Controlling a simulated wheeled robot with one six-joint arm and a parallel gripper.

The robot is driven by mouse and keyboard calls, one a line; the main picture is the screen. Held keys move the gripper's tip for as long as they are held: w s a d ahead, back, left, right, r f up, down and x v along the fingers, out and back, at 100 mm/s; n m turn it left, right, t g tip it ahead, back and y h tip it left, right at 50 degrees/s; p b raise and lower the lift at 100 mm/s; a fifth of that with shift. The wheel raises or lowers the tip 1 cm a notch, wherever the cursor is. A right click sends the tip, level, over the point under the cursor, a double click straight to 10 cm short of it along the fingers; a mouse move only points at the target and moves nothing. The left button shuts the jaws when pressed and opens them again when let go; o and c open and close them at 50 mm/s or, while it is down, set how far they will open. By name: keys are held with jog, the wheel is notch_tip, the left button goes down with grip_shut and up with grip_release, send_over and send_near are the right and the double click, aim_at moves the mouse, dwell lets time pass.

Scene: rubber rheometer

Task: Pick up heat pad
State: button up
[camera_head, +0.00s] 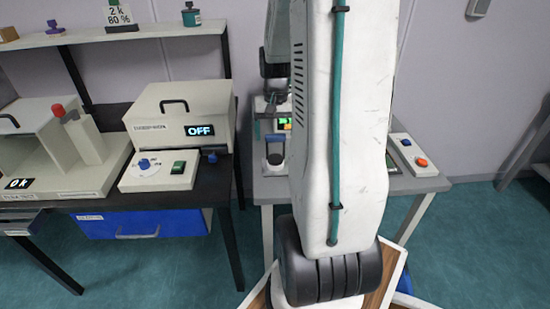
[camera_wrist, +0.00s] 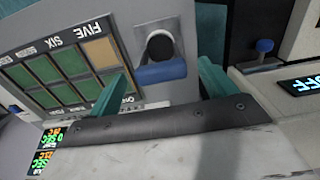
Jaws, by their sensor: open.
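I cannot say for certain which thing is the heat pad. In the wrist view my gripper (camera_wrist: 165,85) shows as two teal fingers, spread apart with nothing clamped between them. The left finger overlaps the panel's edge.
A beige box with an OFF display (camera_head: 198,131) stands on the dark bench to the left; its display also shows in the wrist view (camera_wrist: 300,85). A control box with a red button (camera_head: 421,162) sits at the grey table's right. A shelf (camera_head: 110,34) runs along the wall.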

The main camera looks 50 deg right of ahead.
jog(key=shift+f, duration=0.9)
jog(key=c, duration=1.6)
jog(key=shift+w, duration=0.1)
grip_shut()
jog(key=shift+r, duration=0.2)
